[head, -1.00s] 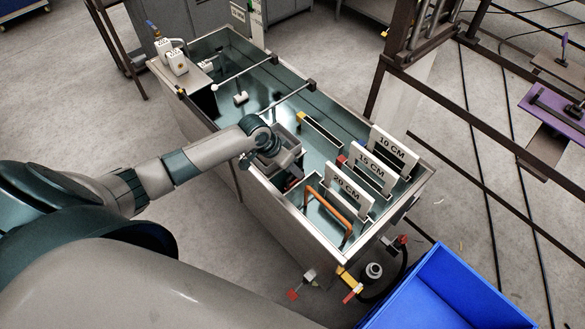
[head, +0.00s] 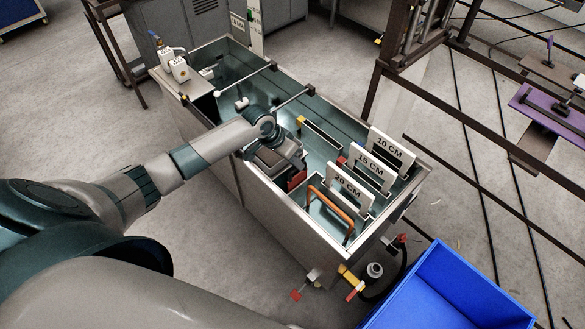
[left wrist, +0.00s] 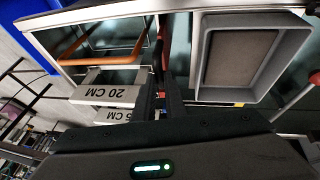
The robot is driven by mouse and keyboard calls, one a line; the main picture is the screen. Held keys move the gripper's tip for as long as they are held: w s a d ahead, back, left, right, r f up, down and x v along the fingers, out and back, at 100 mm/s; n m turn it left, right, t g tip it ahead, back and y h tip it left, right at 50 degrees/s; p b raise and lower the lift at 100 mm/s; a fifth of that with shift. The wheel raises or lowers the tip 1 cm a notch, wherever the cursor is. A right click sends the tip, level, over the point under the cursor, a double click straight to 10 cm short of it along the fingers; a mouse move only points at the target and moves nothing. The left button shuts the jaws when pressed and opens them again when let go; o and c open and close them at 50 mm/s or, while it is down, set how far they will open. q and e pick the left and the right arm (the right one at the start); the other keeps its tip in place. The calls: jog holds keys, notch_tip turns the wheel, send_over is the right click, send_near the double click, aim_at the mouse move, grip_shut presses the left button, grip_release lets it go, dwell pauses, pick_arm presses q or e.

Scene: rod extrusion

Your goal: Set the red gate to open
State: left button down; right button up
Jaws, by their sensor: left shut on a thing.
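The red gate (head: 297,180) shows as a small upright red plate inside the metal tank (head: 240,190), left of the orange handle. In the left wrist view the gate (left wrist: 160,62) is seen nearly edge-on as a thin dark red strip. My left gripper (head: 294,165) reaches down over the tank at the gate. In the left wrist view its two fingers (left wrist: 162,98) are close together with the gate's edge between them. The gripper hides part of the gate in the head view. My right gripper is not in view.
An orange handle (head: 331,209) and panels marked 20 CM (head: 349,187), 15 CM (head: 369,165) and 10 CM (head: 389,148) stand close to the right. A grey tray (left wrist: 197,60) lies beside the gate. A blue bin (head: 440,295) stands at the front right.

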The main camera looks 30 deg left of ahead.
pick_arm(q)
notch_tip(320, 180, up, 2)
jog(key=shift+w+r+p, duration=0.15)
jog(key=shift+r+p, duration=0.05)
jog(key=shift+p, duration=0.75)
jog(key=c, duration=1.8)
grip_release()
jog(key=shift+r, duration=0.1)
jog(key=shift+a, duration=0.1)
